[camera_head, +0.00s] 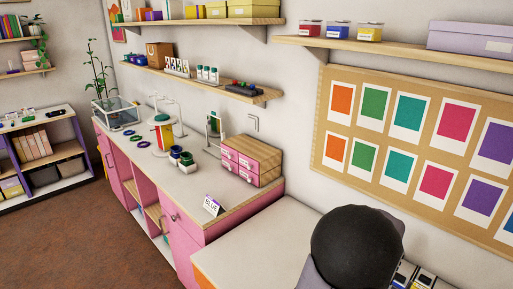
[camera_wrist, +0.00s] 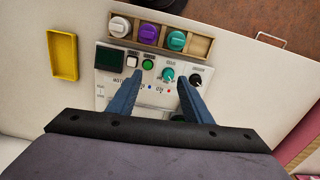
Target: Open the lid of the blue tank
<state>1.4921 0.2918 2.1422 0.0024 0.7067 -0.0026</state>
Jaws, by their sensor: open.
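My gripper (camera_wrist: 158,88) is open and empty in the wrist view, its two blue-grey fingers pointing over a white control panel (camera_wrist: 107,87). Beyond the panel, a wooden rack (camera_wrist: 203,47) holds round lids or caps: one white (camera_wrist: 119,27), one purple (camera_wrist: 149,31) and one teal (camera_wrist: 176,40). I cannot pick out a blue tank for certain in either view.
The panel has a dark screen (camera_wrist: 109,59), a green button (camera_wrist: 148,64), a teal knob (camera_wrist: 168,75) and a black knob (camera_wrist: 196,80). A yellow tray (camera_wrist: 64,56) lies left. In the head view, a card reading BLUE (camera_head: 212,205) stands on the pink counter near pink drawers (camera_head: 250,161).

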